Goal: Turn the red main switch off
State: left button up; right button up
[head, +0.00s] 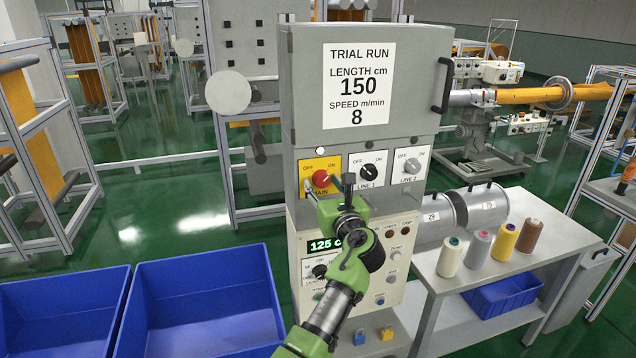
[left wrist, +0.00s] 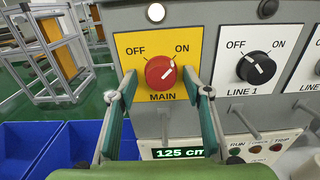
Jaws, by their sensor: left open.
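The red main switch (head: 320,179) is a round knob on a yellow plate (head: 307,168) marked OFF, ON and MAIN, on the front of the grey cabinet. In the left wrist view the red knob (left wrist: 159,73) has a white mark pointing up and right, towards ON. My left gripper (head: 328,188) is open in front of the plate. In the left wrist view its fingers (left wrist: 160,80) stand to the left and right of the knob, with a gap visible on each side. My right gripper is not in view.
The black LINE 1 knob (left wrist: 256,67) is close to the right of the yellow plate, with the LINE 2 knob (head: 411,166) beyond it. Small pegs stick out below the knobs. Blue bins (head: 205,290) stand at lower left. A bench (head: 470,262) with thread spools is at right.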

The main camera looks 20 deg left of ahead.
pick_arm(q)
jog(key=shift+s+d+r, duration=0.2)
jog(key=shift+d+r, duration=0.05)
jog(key=c, duration=1.1)
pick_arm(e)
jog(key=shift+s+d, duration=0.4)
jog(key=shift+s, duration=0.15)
